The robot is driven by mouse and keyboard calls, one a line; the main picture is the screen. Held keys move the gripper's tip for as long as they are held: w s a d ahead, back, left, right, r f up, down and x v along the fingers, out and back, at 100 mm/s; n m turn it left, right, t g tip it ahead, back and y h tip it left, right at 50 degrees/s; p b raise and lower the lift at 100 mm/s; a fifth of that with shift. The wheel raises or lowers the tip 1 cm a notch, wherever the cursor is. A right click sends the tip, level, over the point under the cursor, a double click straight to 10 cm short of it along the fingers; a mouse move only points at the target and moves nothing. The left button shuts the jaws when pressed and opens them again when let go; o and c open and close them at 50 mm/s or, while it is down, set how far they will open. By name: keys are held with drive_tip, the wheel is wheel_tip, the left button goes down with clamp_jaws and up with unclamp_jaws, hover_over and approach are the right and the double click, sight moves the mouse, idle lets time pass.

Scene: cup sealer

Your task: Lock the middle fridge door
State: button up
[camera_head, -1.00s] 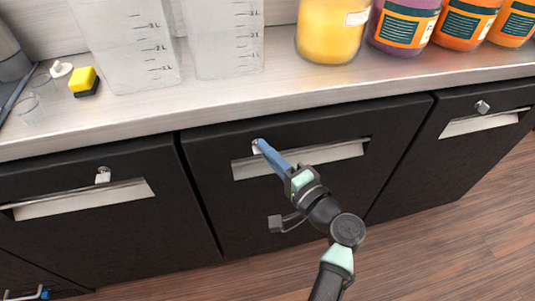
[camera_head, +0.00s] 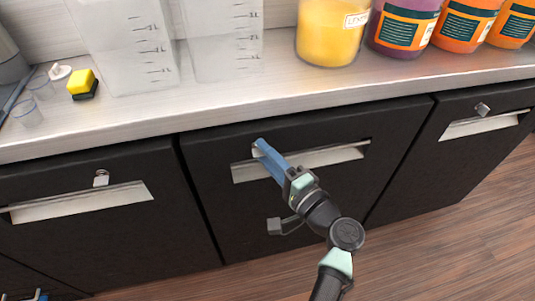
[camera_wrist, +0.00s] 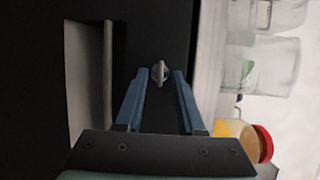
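The middle fridge door (camera_head: 300,205) is black and closed, with a long silver recessed handle (camera_head: 330,156). Its lock key (camera_wrist: 160,73) is a small silver knob on the door face, seen in the wrist view. My gripper (camera_wrist: 159,80) has two blue fingers, one on each side of the key, with visible space between fingers and key. In the head view my gripper (camera_head: 258,148) points at the lock at the handle's upper left end, and its fingers hide the key there.
A metal counter (camera_head: 230,105) overhangs the doors, holding measuring jugs (camera_head: 222,40), bottles (camera_head: 405,25) and a yellow sponge (camera_head: 84,84). The left door (camera_head: 100,235) and right door (camera_head: 455,150) have similar locks. The wooden floor (camera_head: 445,250) in front is clear.

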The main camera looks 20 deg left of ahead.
drive_tip(key=shift+d, duration=0.1)
drive_tip(key=v, duration=1.2)
drive_tip(key=shift+s+d, duration=0.25)
drive_tip(key=shift+d, duration=0.1)
drive_tip(key=shift+f, duration=0.1)
drive_tip(key=w+d+r+n+t+h, duration=0.1)
drive_tip(key=w+r+n+t+h, duration=0.3)
drive_tip(key=r, duration=0.8)
drive_tip(key=w+d+r+n+t+h, duration=0.1)
drive_tip(key=w+r+n+t+h, duration=0.25)
drive_tip(key=r, duration=0.85)
drive_tip(key=s+d+r+t+h, duration=0.1)
drive_tip(key=s+r+t+h, duration=0.5)
drive_tip(key=r, duration=0.8)
drive_tip(key=s+d+r+t+h, duration=0.15)
drive_tip(key=s+r+t, duration=0.25)
drive_tip(key=s+r, duration=0.65)
wheel_tip(320, 180, up, 20)
drive_tip(key=w+p, duration=0.3)
drive_tip(key=p, duration=1.5)
drive_tip(key=shift+m, duration=0.35)
